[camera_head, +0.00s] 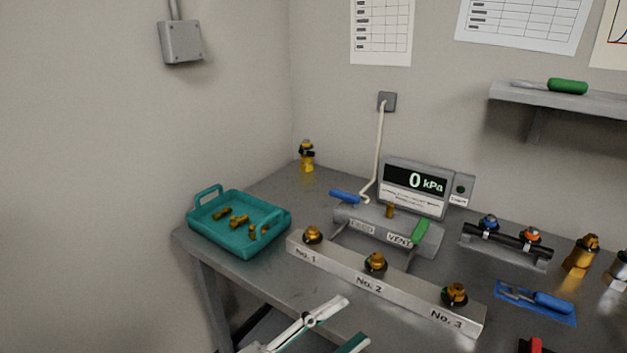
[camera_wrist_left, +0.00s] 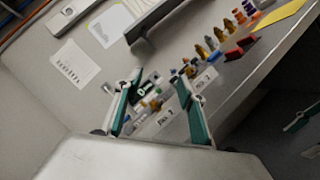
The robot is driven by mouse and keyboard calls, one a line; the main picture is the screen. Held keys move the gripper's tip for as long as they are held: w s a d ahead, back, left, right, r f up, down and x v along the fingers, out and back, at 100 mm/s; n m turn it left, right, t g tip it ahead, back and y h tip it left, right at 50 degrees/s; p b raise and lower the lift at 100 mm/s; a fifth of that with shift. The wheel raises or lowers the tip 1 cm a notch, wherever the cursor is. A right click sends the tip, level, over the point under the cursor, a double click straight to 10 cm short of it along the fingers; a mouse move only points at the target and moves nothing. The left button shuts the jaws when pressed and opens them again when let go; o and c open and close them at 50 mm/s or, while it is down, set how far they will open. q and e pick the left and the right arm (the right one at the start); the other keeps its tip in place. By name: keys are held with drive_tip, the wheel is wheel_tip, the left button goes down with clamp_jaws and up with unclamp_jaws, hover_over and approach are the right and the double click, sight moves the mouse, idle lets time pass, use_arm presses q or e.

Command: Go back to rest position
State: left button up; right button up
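My left gripper (camera_head: 355,320) is at the bottom of the head view, in front of the bench edge, its arm partly cut off. In the left wrist view its two teal-and-white fingers (camera_wrist_left: 160,80) stand wide apart with nothing between them. A teal and white piece at the right edge of the left wrist view looks like part of my right gripper (camera_wrist_left: 303,118). It is cut off, so its opening cannot be told. My right gripper is not in the head view.
The metal bench carries a teal tray (camera_head: 270,242) with brass parts, a numbered fitting block (camera_head: 340,272), a gauge reading 0 kPa (camera_head: 415,185), a valve manifold (camera_head: 370,222), a black rack (camera_head: 505,247) and a blue tool (camera_head: 550,302). A wall shelf (camera_head: 560,98) hangs at right.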

use_arm(q)
drive_tip(key=a+f+m+t+y+p, duration=0.1)
drive_tip(key=a+f+m+y+p, duration=0.1)
drive_tip(key=a+f+m+y, duration=0.4)
drive_tip(key=a+f+m+t+y+p, duration=0.1)
drive_tip(key=a+f+m+t+p, duration=0.15)
drive_tip(key=f+m, duration=0.4)
drive_tip(key=s+a+f+m+g+y, duration=0.2)
drive_tip(key=s+a+f+y, duration=0.2)
drive_tip(key=a+f, duration=0.4)
drive_tip(key=s+a+f+m+g+y, duration=0.2)
drive_tip(key=a+f, duration=0.5)
drive_tip(key=f, duration=0.4)
drive_tip(key=s+m+y+p, duration=0.1)
drive_tip(key=s+y, duration=0.1)
drive_tip(key=s, duration=0.1)
drive_tip(key=shift+s+a, duration=0.25)
drive_tip(key=shift+a, duration=0.1)
use_arm(e)
drive_tip(key=s+r, duration=0.1)
drive_tip(key=a+r, duration=0.1)
drive_tip(key=shift+s+r+g, duration=0.3)
drive_tip(key=shift+s, duration=0.1)
use_arm(q)
drive_tip(key=shift+r, duration=0.1)
use_arm(e)
drive_tip(key=shift+w+a+r, duration=0.1)
drive_tip(key=shift+w+r, duration=0.1)
drive_tip(key=shift+r, duration=0.1)
